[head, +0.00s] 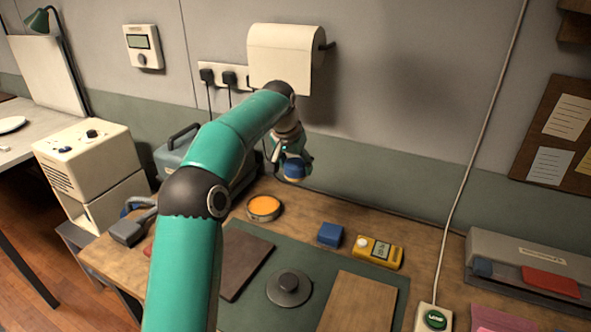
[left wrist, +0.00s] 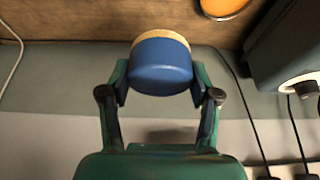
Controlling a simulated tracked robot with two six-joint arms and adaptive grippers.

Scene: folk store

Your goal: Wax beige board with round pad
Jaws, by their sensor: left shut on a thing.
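My left gripper (head: 290,160) is raised over the back of the bench near the wall. It is shut on a round pad (left wrist: 160,62), blue with a tan face, gripped by its sides in the left wrist view. The beige board (head: 358,304) lies on a dark green mat at the front right, its lower end cut off by the picture edge. An open tin of orange wax (head: 263,208) stands on the bench below and left of the pad. The pad is clear of the tin and the board. My right gripper is not in view.
A dark brown board (head: 246,262) and a grey disc with a knob (head: 289,287) lie on the mat (head: 391,279). A blue block (head: 330,234) and a yellow meter (head: 378,252) are behind it. A grey-green machine (head: 176,154) stands at the back left.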

